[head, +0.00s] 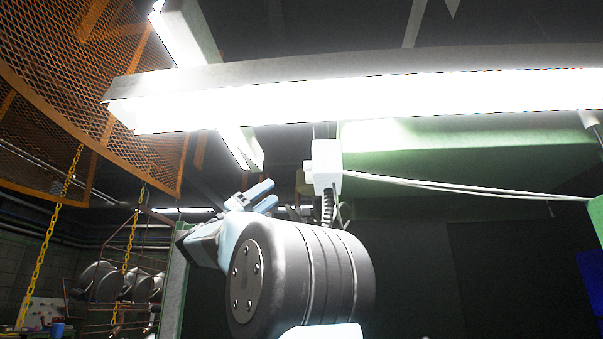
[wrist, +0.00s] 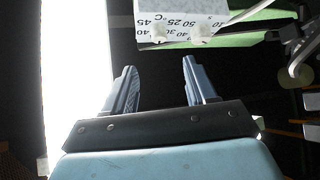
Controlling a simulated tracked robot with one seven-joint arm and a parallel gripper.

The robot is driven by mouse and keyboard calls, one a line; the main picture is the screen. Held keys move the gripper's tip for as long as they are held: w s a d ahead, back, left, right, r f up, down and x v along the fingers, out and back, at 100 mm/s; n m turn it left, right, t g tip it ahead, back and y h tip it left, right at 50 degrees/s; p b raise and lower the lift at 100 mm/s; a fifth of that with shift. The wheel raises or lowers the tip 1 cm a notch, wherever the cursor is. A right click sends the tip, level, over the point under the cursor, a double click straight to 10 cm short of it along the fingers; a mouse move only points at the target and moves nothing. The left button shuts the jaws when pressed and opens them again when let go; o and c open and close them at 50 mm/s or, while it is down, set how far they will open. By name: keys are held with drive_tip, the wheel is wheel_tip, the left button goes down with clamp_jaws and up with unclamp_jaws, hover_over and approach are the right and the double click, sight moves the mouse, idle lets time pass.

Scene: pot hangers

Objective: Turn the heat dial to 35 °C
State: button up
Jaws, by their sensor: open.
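A white control box (head: 326,165) hangs below the bright lamp in the head view. In the wrist view the control box (wrist: 180,18) is at the top, with its printing upside down. Its lower edge there carries two small pale knobs, a left one (wrist: 158,39) and a right one (wrist: 200,39). "°C" and numbers such as 25 and 45 are printed around the left knob. I cannot read where either knob points. My gripper (wrist: 159,64) is open and empty, its fingers pointing toward the box and apart from it. In the head view my gripper (head: 264,195) is just left of the box.
A long bright lamp (head: 370,98) spans the space above the box. White cables (head: 430,185) run right from the box. An orange mesh panel (head: 60,60) and yellow chains (head: 45,245) hang at left. Dark open space lies around the gripper.

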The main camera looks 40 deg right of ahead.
sight(308, 166)
drive_tip(key=x, duration=1.2)
clamp_jaws()
idle(0.3)
drive_tip(key=shift+m+g+y, duration=0.3)
drive_tip(key=shift+m+g, duration=0.3)
unclamp_jaws()
drive_tip(key=shift+d, duration=0.1)
